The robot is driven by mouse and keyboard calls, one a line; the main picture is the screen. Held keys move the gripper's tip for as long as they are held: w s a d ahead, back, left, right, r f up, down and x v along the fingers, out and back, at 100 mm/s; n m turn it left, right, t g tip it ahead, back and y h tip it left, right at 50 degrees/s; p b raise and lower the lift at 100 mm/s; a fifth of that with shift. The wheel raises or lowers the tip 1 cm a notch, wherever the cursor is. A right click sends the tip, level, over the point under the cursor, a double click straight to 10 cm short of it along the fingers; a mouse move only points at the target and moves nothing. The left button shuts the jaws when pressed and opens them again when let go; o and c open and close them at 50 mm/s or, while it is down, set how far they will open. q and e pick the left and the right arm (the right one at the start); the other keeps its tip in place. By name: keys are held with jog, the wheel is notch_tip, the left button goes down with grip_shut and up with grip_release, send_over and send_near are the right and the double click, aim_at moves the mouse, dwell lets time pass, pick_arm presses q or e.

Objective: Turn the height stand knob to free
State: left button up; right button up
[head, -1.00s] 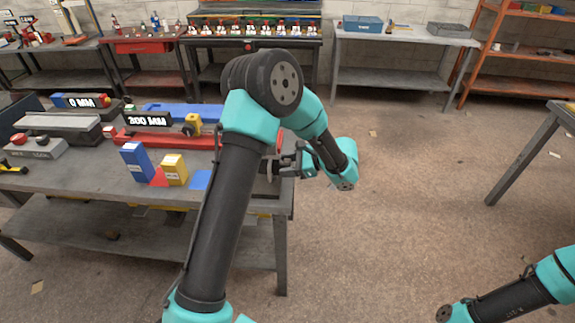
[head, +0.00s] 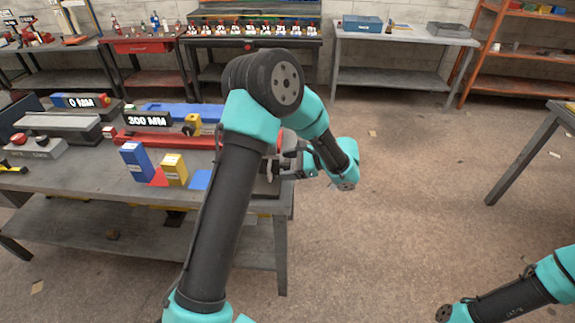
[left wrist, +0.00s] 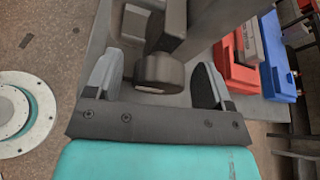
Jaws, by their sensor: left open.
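The dark, rounded knob (left wrist: 160,75) of what looks like the height stand is in the left wrist view, on a dark upright part (left wrist: 170,22). My left gripper (left wrist: 155,84) is open, with one finger on each side of the knob and visible gaps between. In the head view my left gripper (head: 283,163) is at the right end of the bench, and a grey round part (head: 270,170) shows there, mostly hidden behind my arm. I cannot read the knob's setting. My right arm enters at the lower right; its gripper is out of view.
The grey bench (head: 90,180) holds a blue block (head: 135,162), a yellow block (head: 174,169) and a red long device (head: 165,138) left of my arm. A red part (left wrist: 232,66) and a blue part (left wrist: 279,60) lie right of the gripper in the wrist view.

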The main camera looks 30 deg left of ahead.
pick_arm(q)
jog(key=v, duration=1.7)
jog(key=shift+w, duration=0.1)
jog(key=s+a+f+n+g+h, duration=0.1)
jog(key=s+f+h, duration=0.45)
jog(key=f, duration=0.55)
jog(key=s+a+f+n+h, duration=0.1)
jog(key=s+f+h, duration=0.4)
jog(key=f, duration=0.6)
jog(key=s+a+f+n+t+h, duration=0.2)
jog(key=s+f+n+t+h, duration=0.4)
jog(key=s+f+n, duration=0.4)
jog(key=s+n, duration=0.1)
jog(key=s, duration=0.3)
jog(key=shift+s+f, duration=0.25)
jog(key=shift+f, duration=0.15)
